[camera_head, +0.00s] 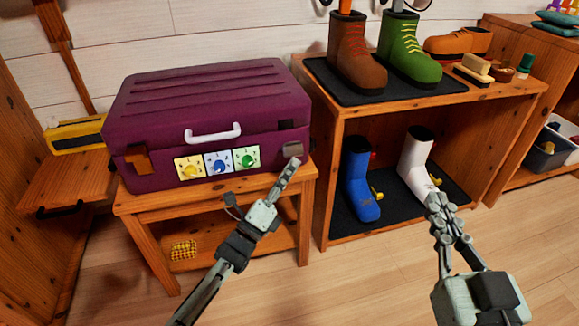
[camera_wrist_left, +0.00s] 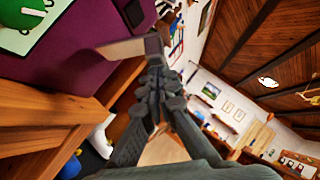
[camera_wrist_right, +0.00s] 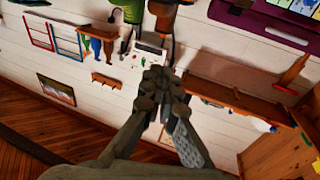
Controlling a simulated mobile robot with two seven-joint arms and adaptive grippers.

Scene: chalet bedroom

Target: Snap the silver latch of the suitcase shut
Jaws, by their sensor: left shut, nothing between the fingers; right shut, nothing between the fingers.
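The closed-looking purple suitcase (camera_head: 205,90) lies on a small wooden bench, its white handle (camera_head: 213,133) facing me. The silver latch (camera_head: 292,149) is at the right end of its front, below a darker plate (camera_head: 291,124) on the lid. In the left wrist view the latch flap (camera_wrist_left: 128,48) sticks out from the suitcase's face, apart from the dark plate (camera_wrist_left: 134,14). My left gripper (camera_head: 294,162) is shut and empty, its tips right at the flap; I cannot tell whether they touch. My right gripper (camera_head: 436,200) is shut and empty, in front of the shoe shelf.
A brown latch (camera_head: 138,160) and three coloured dials (camera_head: 218,163) are on the suitcase front. The wooden shelf (camera_head: 325,150) on the right holds boots, shoes and brushes. A yellow box (camera_head: 76,135) stands at the left. The floor in front is clear.

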